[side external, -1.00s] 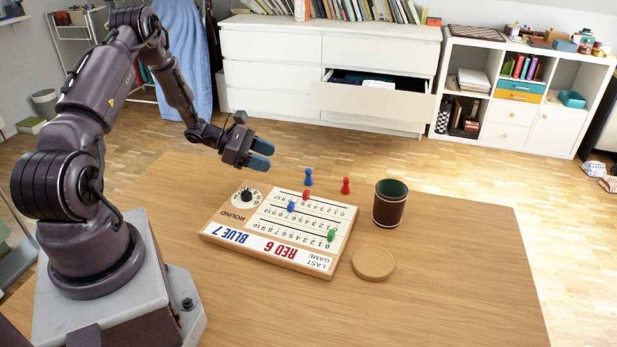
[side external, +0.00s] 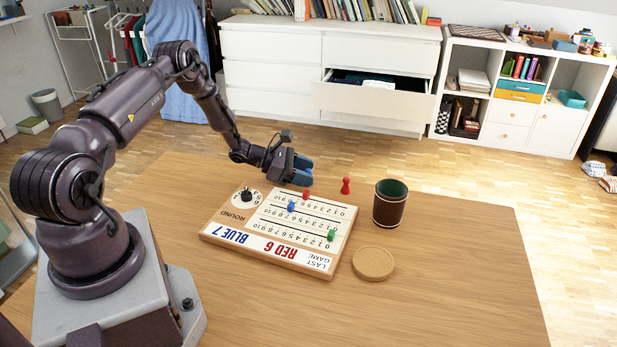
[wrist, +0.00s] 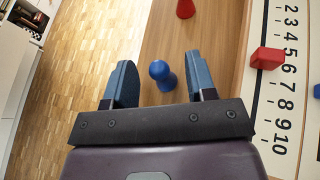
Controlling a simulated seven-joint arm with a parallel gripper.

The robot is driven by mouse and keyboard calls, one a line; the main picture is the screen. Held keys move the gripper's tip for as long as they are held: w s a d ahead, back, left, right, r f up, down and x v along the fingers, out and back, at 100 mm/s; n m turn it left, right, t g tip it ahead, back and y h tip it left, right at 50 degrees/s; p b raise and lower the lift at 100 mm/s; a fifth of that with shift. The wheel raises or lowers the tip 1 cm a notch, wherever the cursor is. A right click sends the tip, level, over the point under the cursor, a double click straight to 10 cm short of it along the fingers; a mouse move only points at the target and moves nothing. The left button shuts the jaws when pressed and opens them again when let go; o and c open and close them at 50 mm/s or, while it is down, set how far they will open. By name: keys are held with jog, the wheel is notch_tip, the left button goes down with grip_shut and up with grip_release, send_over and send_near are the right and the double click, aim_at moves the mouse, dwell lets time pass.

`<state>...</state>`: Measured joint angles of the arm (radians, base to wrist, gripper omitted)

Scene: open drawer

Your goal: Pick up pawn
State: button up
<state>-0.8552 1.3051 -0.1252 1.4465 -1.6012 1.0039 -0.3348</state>
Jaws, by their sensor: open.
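In the side external view my gripper (side external: 302,172) is low at the far edge of the scoreboard and hides the blue pawn. A red pawn (side external: 346,186) stands on the table to the right of my gripper; it also shows at the top of the wrist view (wrist: 186,8).
The wooden scoreboard (side external: 225,224) with red, blue and green pegs lies beside my gripper. A dark cup (side external: 389,205) with a green inside and a round wooden disc (side external: 373,263) stand to the right. A drawer (side external: 372,101) in the white dresser is open. The table's right side is clear.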

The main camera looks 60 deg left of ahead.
jog(key=shift+w+d+f, duration=0.25)
jog(key=shift+w+d, duration=0.1)
jog(key=shift+w, duration=0.2)
grip_shut()
jog(key=shift+r, duration=0.1)
